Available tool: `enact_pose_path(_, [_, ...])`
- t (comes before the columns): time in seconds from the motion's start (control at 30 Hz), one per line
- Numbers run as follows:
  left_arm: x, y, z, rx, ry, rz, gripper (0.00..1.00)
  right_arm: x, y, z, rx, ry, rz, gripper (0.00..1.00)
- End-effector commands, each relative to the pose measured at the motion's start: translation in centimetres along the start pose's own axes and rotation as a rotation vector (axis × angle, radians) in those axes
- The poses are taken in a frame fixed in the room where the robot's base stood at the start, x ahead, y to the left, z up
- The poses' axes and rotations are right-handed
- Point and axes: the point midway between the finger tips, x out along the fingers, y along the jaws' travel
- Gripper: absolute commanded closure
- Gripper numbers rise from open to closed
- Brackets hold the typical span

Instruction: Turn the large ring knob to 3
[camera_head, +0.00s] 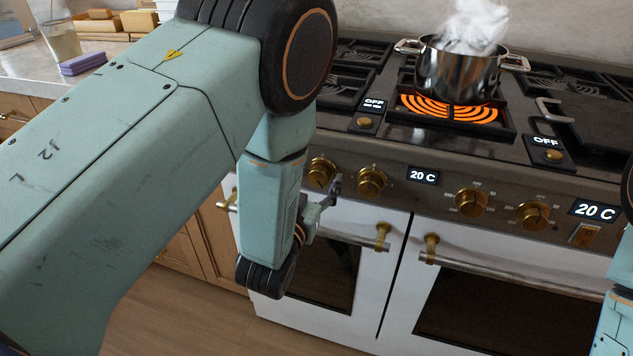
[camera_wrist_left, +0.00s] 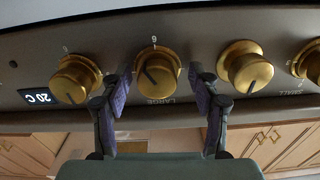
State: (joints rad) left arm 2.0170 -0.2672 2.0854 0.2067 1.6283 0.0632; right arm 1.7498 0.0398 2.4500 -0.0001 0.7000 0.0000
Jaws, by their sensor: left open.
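The brass knob labelled LARGE (camera_wrist_left: 160,66) sits on the dark oven panel in the left wrist view, with a dark pointer line on its face and a digit at the rim above it. My left gripper (camera_wrist_left: 160,85) is open, one purple-padded finger on each side of this knob; I cannot tell whether they touch it. In the head view my left gripper (camera_head: 331,194) is at the panel beside the leftmost visible knob (camera_head: 320,172), which appears to be the same one. My forearm hides the panel further left. My right gripper is out of view.
Other brass knobs (camera_wrist_left: 245,66) (camera_wrist_left: 75,78) flank the LARGE knob closely. A display reads 20 C (camera_head: 423,176). A steaming pot (camera_head: 458,75) stands on a glowing burner (camera_head: 430,108). Oven door handles (camera_head: 383,237) project below the panel.

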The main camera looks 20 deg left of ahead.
Motion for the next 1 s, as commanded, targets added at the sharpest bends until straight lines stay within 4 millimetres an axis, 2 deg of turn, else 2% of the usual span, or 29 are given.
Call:
enact_pose_path(0.17, [-0.03,0.12,-0.03,0.000,0.000,0.000,0.39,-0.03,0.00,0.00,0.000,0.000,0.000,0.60])
enact_pose_path(0.8, [-0.06,0.21,-0.04,0.000,0.001,0.000,0.93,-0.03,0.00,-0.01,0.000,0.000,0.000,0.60])
enact_pose_path(1.0, [-0.06,0.20,-0.08,-0.013,0.000,-0.001,0.93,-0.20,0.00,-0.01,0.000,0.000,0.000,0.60])
